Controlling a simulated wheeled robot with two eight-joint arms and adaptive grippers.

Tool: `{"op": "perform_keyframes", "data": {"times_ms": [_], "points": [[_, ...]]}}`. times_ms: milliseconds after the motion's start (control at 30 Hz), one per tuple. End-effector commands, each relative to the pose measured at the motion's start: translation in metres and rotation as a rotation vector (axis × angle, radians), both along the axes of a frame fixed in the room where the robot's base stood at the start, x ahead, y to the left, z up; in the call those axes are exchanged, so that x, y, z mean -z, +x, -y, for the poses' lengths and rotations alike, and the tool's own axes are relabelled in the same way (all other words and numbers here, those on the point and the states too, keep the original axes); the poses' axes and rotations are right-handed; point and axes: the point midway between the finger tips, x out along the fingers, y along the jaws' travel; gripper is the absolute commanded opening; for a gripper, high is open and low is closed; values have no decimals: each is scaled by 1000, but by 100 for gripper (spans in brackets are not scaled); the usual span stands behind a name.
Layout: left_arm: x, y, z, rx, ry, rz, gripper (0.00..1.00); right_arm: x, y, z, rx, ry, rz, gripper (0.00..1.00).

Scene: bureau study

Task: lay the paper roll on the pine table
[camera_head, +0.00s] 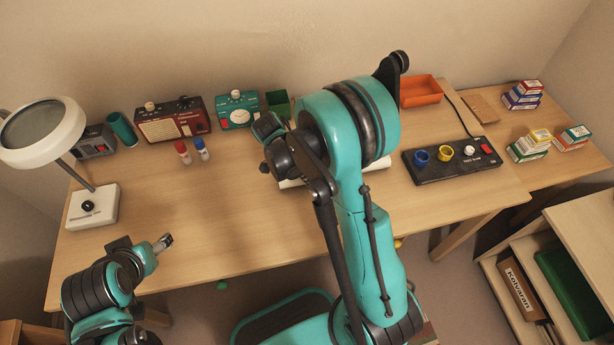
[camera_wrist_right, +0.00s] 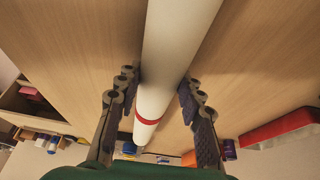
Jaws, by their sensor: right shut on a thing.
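The paper roll (camera_wrist_right: 178,45) is a long white tube with a red band. In the right wrist view it runs between the fingers of my right gripper (camera_wrist_right: 158,84), which is shut on it. In the head view my right arm hides that gripper and most of the roll; a white end (camera_head: 378,163) shows beside the arm. A light wooden table (camera_head: 240,225) lies beneath; I cannot tell if the roll touches it. My left gripper (camera_head: 163,242) is over the table's front left, apart from the roll; its finger opening is unclear.
A magnifier lamp (camera_head: 92,206) stands at the left. Radios (camera_head: 172,120), a green box (camera_head: 278,103) and an orange tray (camera_head: 420,91) line the back. A black control panel (camera_head: 452,160) is at the right. The front left-middle tabletop is clear.

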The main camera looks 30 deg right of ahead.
Motion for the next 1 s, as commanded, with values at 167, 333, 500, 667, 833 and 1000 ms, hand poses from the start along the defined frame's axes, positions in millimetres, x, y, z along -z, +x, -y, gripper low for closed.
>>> {"op": "perform_keyframes", "data": {"times_ms": [167, 333, 500, 667, 833, 1000], "points": [[2, 0, 0, 0, 0, 0, 61, 4, 0, 0, 0, 0, 0, 8], [4, 0, 0, 0, 0, 0, 61, 6, 0, 0, 0, 0, 0, 8], [4, 0, 0, 0, 0, 0, 61, 6, 0, 0, 0, 0, 0, 58], [4, 0, 0, 0, 0, 0, 61, 6, 0, 0, 0, 0, 0, 58], [-1, 0, 0, 0, 0, 0, 61, 0, 0, 0, -1, 0, 0, 58], [-15, 0, 0, 0, 0, 0, 61, -28, 3, -11, -3, 0, 0, 58]]}}
